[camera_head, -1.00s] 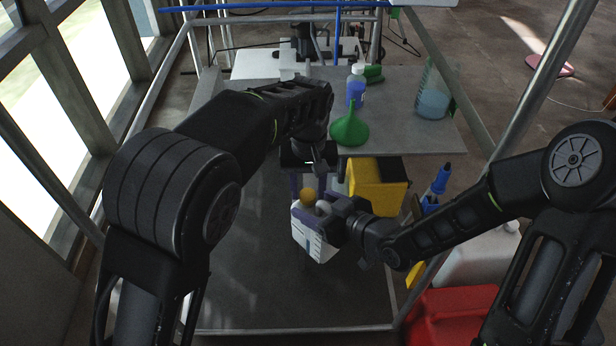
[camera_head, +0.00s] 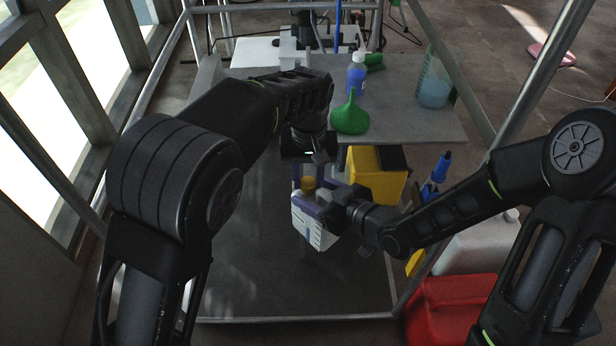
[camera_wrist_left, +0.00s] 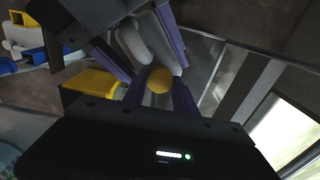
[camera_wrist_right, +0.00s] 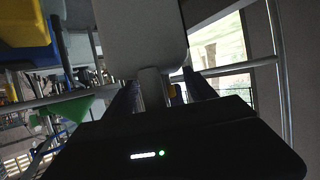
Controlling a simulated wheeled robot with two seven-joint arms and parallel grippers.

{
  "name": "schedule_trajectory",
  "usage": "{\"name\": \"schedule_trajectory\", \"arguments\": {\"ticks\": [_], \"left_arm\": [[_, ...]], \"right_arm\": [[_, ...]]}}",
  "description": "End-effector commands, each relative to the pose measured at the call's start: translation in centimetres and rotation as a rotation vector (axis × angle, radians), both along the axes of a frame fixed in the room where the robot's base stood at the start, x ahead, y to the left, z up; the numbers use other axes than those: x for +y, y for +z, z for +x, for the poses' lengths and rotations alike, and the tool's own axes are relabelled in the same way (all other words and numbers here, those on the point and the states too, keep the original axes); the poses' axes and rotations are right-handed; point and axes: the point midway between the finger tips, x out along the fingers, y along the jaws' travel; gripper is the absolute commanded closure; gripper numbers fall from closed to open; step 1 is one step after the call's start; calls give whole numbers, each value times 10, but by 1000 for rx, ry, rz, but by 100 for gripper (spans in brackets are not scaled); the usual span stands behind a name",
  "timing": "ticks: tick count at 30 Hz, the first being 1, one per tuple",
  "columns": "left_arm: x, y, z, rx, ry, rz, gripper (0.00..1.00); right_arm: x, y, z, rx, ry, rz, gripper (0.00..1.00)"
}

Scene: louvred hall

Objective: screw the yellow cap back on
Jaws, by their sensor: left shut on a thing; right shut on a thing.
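The white jug (camera_head: 315,233) is upright over the grey lower deck, with its side toward my head camera. My right gripper (camera_head: 333,208) is shut on its handle (camera_wrist_right: 152,88); the jug body (camera_wrist_right: 140,35) fills the upper right wrist view. The yellow cap (camera_head: 308,184) is at the top of the jug, at the neck. My left gripper (camera_wrist_left: 160,90) is shut on the cap, which shows between its fingers in the left wrist view (camera_wrist_left: 159,79). The neck under the cap is hidden, so I cannot tell how far the cap is seated.
Behind is a raised grey shelf (camera_head: 405,125) with a green funnel (camera_head: 350,118), a blue bottle (camera_head: 357,75) and a clear jug (camera_head: 433,92). A yellow box (camera_head: 375,180) stands close right of the grippers. A red container (camera_head: 450,310) is at lower right. The lower deck (camera_head: 260,285) is clear in front.

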Motion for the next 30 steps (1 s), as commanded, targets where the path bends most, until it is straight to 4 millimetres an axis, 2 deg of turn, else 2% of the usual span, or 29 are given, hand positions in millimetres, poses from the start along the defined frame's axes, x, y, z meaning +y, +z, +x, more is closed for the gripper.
{"name": "schedule_trajectory", "arguments": {"ticks": [8, 9, 17, 26, 30], "left_arm": [[0, 0, 0, 0, -10, 0, 100], [0, 0, 0, 0, -10, 0, 64], [0, 0, 0, 0, -10, 0, 43], [-2, 1, 0, -1, -11, -3, 41], [-2, 10, 0, -4, -11, -5, 41]], "right_arm": [[0, 1, 1, -4, 1, 1, 100], [0, 1, 1, -4, 1, 1, 100], [1, 2, 1, -4, 1, 1, 100], [2, 2, 0, -5, 4, 2, 100], [2, 2, 0, -4, 5, 2, 100]]}}
